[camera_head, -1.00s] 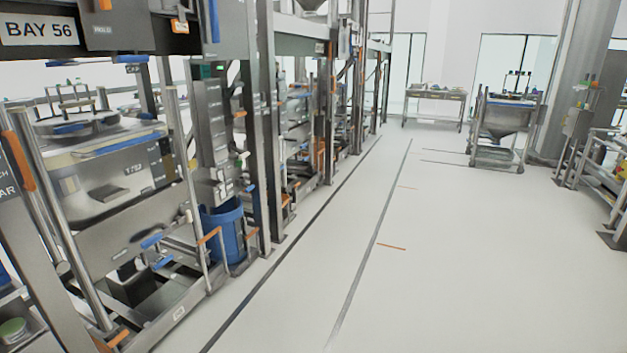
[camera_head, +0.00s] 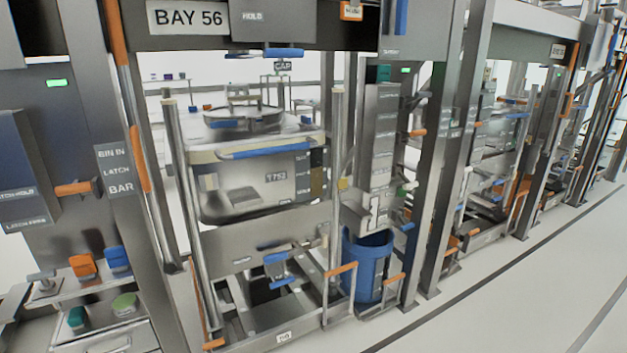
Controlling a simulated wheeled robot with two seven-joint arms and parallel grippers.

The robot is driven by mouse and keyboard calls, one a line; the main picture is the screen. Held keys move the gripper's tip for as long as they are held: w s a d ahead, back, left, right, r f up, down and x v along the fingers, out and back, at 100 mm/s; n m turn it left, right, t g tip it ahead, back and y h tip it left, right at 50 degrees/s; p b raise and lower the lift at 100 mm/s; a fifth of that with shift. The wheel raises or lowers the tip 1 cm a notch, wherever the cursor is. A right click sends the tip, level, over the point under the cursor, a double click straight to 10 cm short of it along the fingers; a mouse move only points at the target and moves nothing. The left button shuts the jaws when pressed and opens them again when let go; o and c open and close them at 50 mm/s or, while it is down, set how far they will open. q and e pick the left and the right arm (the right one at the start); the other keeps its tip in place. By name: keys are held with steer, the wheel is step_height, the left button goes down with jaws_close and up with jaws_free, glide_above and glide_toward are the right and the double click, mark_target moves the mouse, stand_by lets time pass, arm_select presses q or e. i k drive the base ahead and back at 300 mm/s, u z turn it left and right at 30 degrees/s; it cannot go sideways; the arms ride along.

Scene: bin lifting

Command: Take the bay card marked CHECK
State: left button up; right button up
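I see no card that I can read as marked CHECK. The bay under the sign BAY 56 (camera_head: 187,17) stands in front of me, left of the middle. A card marked HOLD (camera_head: 252,16) is on the dark beam beside that sign. A small orange-framed card (camera_head: 351,10) hangs further right on the beam, its print too small to read. A metal bin (camera_head: 255,180) with a blue handle bar and a plate reading about 7752 sits in the bay. Neither of my grippers is in view.
A dark post (camera_head: 112,172) labelled BIN IN LATCH BAR stands left of the bay. A blue tub (camera_head: 367,266) stands at the bay's right foot. A shelf with coloured buttons (camera_head: 83,266) is at the lower left. Clear floor (camera_head: 500,310) lies at the lower right.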

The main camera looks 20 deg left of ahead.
mark_target(84, 265)
steer(key=u, duration=0.85)
steer(key=i, duration=1.15)
steer(key=u, duration=0.65)
